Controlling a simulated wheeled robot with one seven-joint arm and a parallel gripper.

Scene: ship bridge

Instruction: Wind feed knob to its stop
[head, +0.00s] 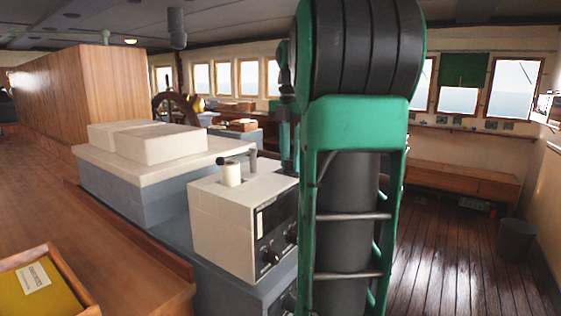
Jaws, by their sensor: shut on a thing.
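A cream machine box (225,228) stands on a grey base in the middle. Its front panel carries dark knobs, one (270,256) low on the panel; I cannot tell from labels which is the feed knob. The far end of my arm points down at the box's back right, and my gripper (290,168) shows only as a small dark shape there, partly behind my own large green and black arm link. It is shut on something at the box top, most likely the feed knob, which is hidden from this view.
A white cup-like fitting (231,173) with a black-tipped lever and a short grey post (252,158) stand on the box top. A cream-topped console (150,142) is behind left. A wooden tray (60,285) is at front left. Wooden floor (440,250) is open at right, with a dark bin (515,240).

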